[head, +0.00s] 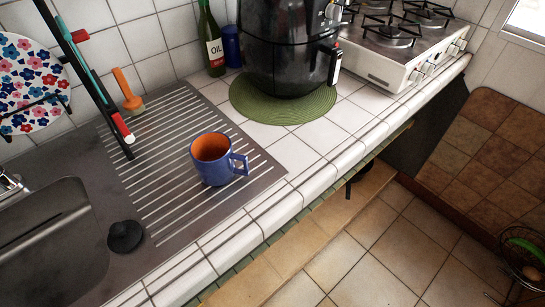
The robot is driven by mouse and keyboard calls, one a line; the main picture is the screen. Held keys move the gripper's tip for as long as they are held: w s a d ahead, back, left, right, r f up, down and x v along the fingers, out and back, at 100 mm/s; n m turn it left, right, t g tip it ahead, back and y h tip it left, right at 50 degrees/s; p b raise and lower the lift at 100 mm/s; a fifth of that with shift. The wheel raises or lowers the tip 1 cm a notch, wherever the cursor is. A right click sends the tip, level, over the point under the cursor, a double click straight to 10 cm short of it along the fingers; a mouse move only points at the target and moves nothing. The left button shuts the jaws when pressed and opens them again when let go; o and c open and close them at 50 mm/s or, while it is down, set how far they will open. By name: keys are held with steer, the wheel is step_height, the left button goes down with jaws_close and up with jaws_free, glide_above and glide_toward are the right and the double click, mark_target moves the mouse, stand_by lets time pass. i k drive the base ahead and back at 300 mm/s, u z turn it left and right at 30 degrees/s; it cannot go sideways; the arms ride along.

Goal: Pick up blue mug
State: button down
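The blue mug (212,169) stands upright on the ribbed metal drainboard (165,214) beside the sink. Its inside is orange-brown, and its handle (239,164) points right, toward the counter's front edge. Nothing touches the mug, and the space around it on the drainboard is open. My gripper is not in view.
A black sink plug (124,236) lies near the sink (45,245). An orange brush (128,92) and a dark rack bar (92,85) stand behind left. An air fryer (287,50) sits on a green mat (262,108). Tiled floor (370,255) is clear in front.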

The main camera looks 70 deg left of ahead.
mark_target(213, 158)
steer(key=z, duration=0.15)
steer(key=i, duration=2.2)
steer(key=u, duration=4.3)
steer(key=i, duration=0.5)
steer(key=u, duration=0.15)
